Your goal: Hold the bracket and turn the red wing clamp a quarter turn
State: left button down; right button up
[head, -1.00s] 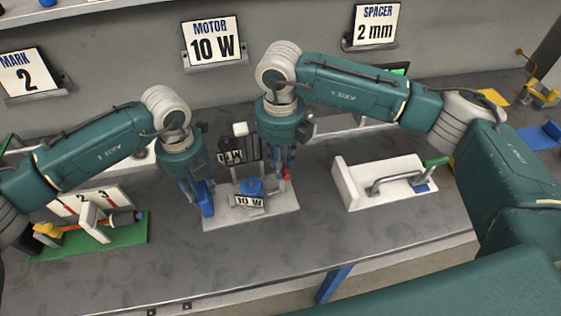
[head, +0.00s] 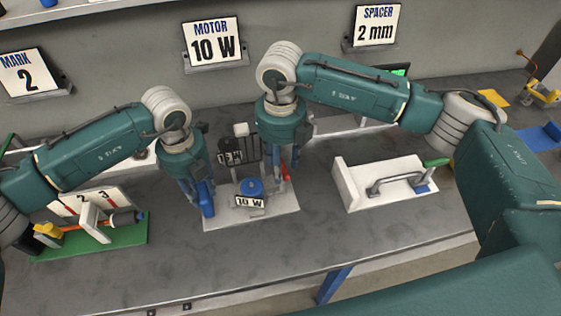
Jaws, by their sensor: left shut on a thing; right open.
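The bracket is a pale base plate (head: 235,217) on the bench, with a blue upright part (head: 207,199) at its left end. My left gripper (head: 204,203) is shut on that blue part, and its fingers partly hide it. A round blue piece and a "10 W" label (head: 249,202) sit in the middle of the plate. The red wing clamp (head: 284,169) is at the right end and shows as a small upright sliver. My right gripper (head: 287,176) is open around or just above the clamp and hides much of it. I cannot tell whether its fingers touch it.
A dark motor stand (head: 241,155) is between the arms behind the plate. A white fixture (head: 350,190) with a green-tipped metal handle stands to the right. A green board (head: 125,237) with a marked gauge lies to the left. The front middle of the bench (head: 270,250) is clear.

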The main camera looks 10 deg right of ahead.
notch_tip(320, 180, up, 12)
dwell(0.5)
pick_arm(q)
jog(key=c, duration=1.2)
grip_release()
